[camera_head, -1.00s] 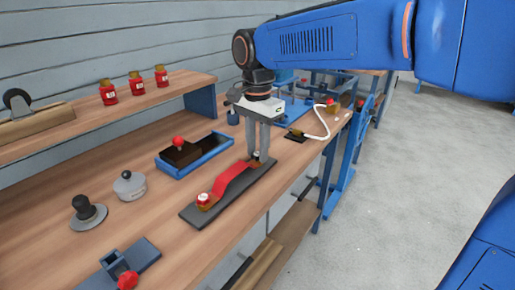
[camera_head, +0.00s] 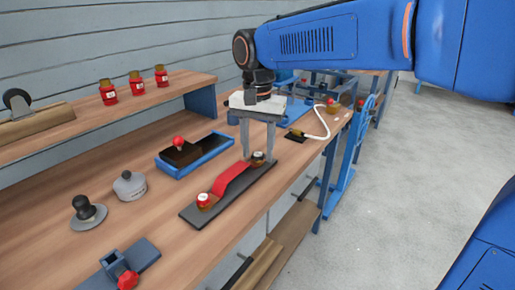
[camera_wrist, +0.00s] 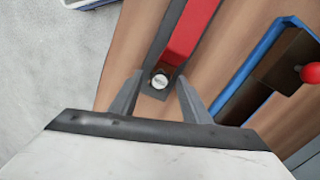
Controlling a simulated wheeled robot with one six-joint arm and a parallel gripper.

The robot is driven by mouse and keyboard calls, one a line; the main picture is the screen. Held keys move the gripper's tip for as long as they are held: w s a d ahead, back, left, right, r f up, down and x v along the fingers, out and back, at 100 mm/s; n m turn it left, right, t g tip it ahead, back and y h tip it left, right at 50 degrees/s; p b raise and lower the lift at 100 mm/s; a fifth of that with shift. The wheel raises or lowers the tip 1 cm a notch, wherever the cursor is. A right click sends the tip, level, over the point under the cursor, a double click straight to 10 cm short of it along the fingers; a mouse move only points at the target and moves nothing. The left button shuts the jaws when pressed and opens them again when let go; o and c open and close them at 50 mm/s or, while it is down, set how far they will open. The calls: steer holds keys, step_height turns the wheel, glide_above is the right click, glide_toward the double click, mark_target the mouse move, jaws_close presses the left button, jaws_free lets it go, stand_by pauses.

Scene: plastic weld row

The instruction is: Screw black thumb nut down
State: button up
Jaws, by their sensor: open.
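A dark grey plate (camera_head: 188,214) lies on the workbench with a raised red strip (camera_head: 232,177) along it. A small dark thumb nut with a pale top (camera_head: 258,156) stands at the strip's far end. It also shows in the wrist view (camera_wrist: 160,82). My gripper (camera_head: 258,155) is open, pointing down, with one finger on each side of this nut. In the wrist view my fingertips (camera_wrist: 160,78) flank the nut with gaps visible; how high they are over the plate is hard to tell. A red knob with a pale top (camera_head: 203,200) sits at the near end.
A blue tray with a dark block and red ball knob (camera_head: 178,141) lies left of the plate. A grey lidded pot (camera_head: 129,186), a black knob on a disc (camera_head: 83,208) and a blue clamp (camera_head: 120,267) stand nearer. A white curved hose (camera_head: 322,124) lies beyond.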

steer(key=n, duration=0.9)
steer(key=shift+f+n, duration=0.1)
steer(key=shift+n, duration=0.3)
steer(key=n, duration=0.3)
steer(key=shift+d+n, duration=0.1)
steer(key=shift+n, duration=0.3)
steer(key=n, duration=0.4)
